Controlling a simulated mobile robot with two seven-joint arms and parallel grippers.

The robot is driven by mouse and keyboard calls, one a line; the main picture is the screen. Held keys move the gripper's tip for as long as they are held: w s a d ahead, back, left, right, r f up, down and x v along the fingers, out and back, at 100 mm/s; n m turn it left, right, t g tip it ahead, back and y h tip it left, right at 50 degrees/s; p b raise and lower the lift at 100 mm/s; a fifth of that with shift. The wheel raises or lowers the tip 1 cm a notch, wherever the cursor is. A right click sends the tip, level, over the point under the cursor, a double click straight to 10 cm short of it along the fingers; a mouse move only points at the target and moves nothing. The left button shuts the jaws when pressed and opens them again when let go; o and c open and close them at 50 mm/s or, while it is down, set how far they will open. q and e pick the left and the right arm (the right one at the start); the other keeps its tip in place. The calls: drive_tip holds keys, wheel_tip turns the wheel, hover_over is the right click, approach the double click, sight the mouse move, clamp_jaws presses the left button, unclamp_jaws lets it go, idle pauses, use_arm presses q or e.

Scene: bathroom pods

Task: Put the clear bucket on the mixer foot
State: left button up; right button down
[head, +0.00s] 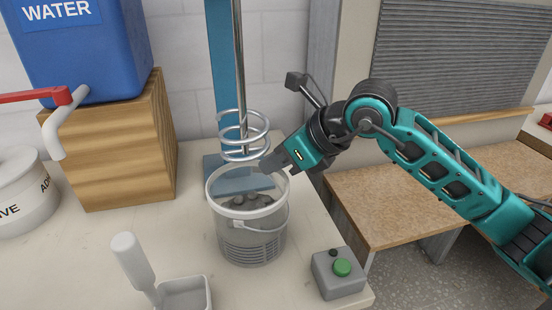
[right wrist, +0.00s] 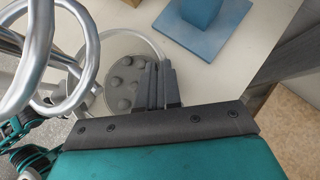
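The clear bucket (head: 252,247) stands upright in front of the mixer, with grey lumps inside and its handle hanging at the front. The mixer foot (head: 229,183) is a flat blue plate behind it, partly hidden by the bucket. In the right wrist view, the foot (right wrist: 226,33) lies apart from the bucket (right wrist: 107,60). The mixer's metal spiral (head: 243,137) hangs above the bucket. My right gripper (head: 272,165) is at the bucket's back right rim. In the right wrist view, its fingers (right wrist: 160,84) are close together with the rim between them. My left gripper is not in view.
A grey box with a green button (head: 341,271) sits right of the bucket. A white scoop (head: 180,292) lies at the front left. A wooden block (head: 120,145) bears the blue water tank (head: 85,55) with a red-handled tap. A white additive tub (head: 22,190) stands far left.

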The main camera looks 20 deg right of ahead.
drive_tip(key=c, duration=1.7)
unclamp_jaws()
drive_tip(key=shift+f, duration=0.1)
drive_tip(key=shift+c, duration=0.2)
drive_tip(key=o, duration=0.4)
drive_tip(key=shift+d+r, duration=0.1)
drive_tip(key=shift+r, duration=0.15)
drive_tip(key=v, duration=1.1)
drive_tip(key=shift+s+r, duration=0.3)
drive_tip(key=shift+d, duration=0.15)
